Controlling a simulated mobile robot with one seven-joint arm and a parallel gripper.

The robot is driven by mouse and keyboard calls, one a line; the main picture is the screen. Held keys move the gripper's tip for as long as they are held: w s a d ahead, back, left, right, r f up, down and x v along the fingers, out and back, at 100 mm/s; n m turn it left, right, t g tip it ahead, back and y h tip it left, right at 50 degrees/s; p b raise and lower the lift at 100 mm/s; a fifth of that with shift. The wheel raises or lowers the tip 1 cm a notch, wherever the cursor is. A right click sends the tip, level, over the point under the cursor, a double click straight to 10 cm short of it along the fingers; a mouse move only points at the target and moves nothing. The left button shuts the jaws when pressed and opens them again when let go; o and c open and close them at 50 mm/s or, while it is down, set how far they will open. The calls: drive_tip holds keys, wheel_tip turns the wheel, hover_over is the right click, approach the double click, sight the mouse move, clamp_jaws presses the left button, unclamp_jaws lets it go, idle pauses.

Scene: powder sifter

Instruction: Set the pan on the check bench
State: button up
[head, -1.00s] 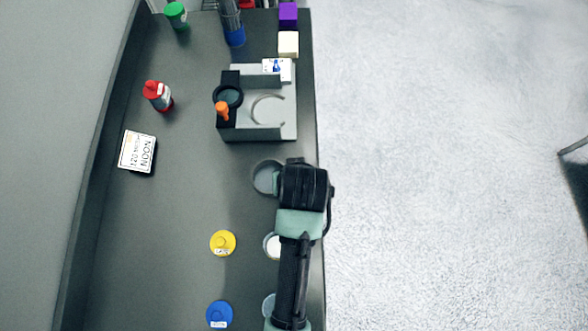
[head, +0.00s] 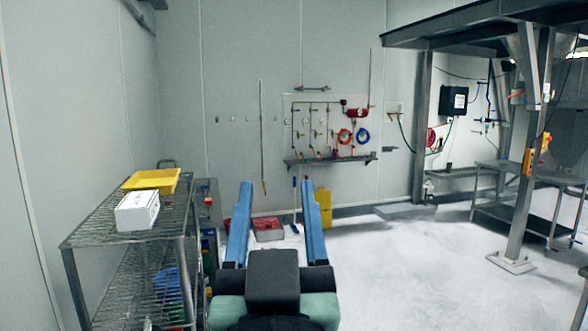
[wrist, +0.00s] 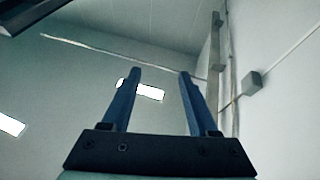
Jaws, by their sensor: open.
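My gripper (head: 278,184) is open and empty in the head view, its two blue fingers pointing up and away from me across the room. It also shows in the wrist view (wrist: 160,72), where the fingers stand apart with only wall and ceiling behind them. I see no pan in either current view. I cannot tell whether the grey metal table (head: 545,173) at the far right is the check bench.
A wire rack (head: 95,238) stands close at left, with a yellow tray (head: 152,180) and a white box (head: 138,209) on top. Red boxes (head: 268,230) and a yellow container (head: 321,211) stand near the back wall. A steel post (head: 524,190) stands right. Pale floor between is open.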

drive_tip(key=s+d+r+t, duration=0.1)
drive_tip(key=s+r+t, duration=0.3)
drive_tip(key=s+r, duration=0.4)
wheel_tip(320, 180, up, 3)
drive_tip(key=shift+d+r+m+t+h, duration=0.15)
drive_tip(key=shift+d+m+t+h, duration=0.15)
drive_tip(key=shift+m+h, duration=0.1)
drive_tip(key=shift+s, duration=0.1)
